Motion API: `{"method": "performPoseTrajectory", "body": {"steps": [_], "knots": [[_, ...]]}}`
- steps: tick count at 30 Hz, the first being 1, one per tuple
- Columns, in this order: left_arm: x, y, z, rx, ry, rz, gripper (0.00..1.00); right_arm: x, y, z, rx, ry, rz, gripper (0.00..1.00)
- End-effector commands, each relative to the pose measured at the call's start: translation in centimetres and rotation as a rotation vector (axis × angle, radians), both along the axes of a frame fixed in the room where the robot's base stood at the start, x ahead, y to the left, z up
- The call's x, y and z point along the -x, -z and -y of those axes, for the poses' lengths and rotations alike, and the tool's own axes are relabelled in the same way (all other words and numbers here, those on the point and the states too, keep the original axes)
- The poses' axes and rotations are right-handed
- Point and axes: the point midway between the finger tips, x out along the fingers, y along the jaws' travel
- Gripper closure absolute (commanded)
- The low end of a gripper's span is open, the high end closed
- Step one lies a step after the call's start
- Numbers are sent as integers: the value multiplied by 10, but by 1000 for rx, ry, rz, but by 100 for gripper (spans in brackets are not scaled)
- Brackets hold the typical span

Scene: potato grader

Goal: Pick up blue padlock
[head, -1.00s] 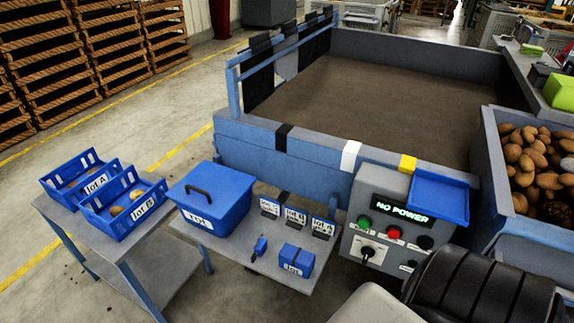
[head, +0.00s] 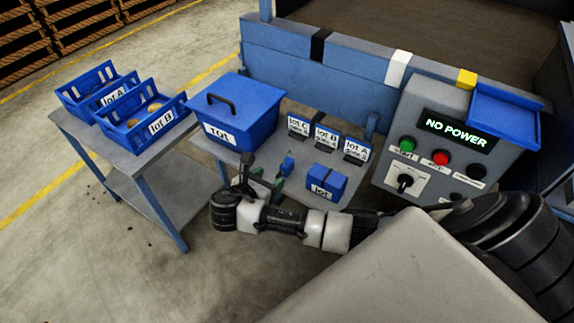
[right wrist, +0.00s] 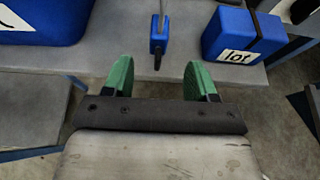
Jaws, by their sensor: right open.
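In the right wrist view the padlock is ahead of the gap between the open fingers (right wrist: 158,80), apart from both. My left gripper is not in view.
A large blue lidded box (head: 238,112) stands left of the padlock, and a small blue lot box (head: 326,186) stands right. Lot signs (head: 327,138) stand behind. A control panel (head: 432,150) reading NO POWER is farther right. Blue crates (head: 148,122) sit on the left table.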

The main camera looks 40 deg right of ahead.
Motion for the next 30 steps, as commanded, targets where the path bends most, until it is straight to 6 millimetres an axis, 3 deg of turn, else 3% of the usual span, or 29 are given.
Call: {"method": "performPoseTrajectory", "body": {"steps": [3, 11, 18, 28, 30], "knots": [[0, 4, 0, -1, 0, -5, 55, -7, 9, 17, 1, 3, 0, 43], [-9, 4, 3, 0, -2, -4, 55, -15, 18, 36, -2, 3, 0, 43], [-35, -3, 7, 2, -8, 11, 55, -27, 34, 65, -3, 3, 1, 43], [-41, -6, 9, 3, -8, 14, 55, -31, 36, 73, -6, 2, 2, 43], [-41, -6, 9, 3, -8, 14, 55, -31, 36, 72, -6, 1, 1, 52]]}}
